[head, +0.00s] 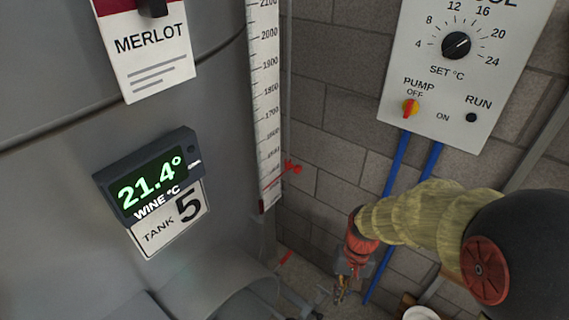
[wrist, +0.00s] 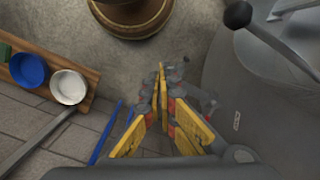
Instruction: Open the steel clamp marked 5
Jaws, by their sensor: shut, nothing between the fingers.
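No clamp with a readable 5 shows in either view. The grey tank (head: 60,220) carries a white plate reading TANK 5 (head: 170,230) in the head view. A lever with a black knob (wrist: 238,14) stands off the grey steel vessel at upper right in the wrist view; I cannot tell whether it belongs to the clamp. My gripper (wrist: 160,78) is shut and empty, its yellow fingers together over the floor, left of that vessel.
A control panel (head: 455,75) hangs on the block wall, with blue pipes (head: 395,165) below. In the wrist view a wooden shelf (wrist: 35,82) holds a blue cup (wrist: 28,70) and a white cup (wrist: 68,87). A round brown base (wrist: 135,15) stands on the floor.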

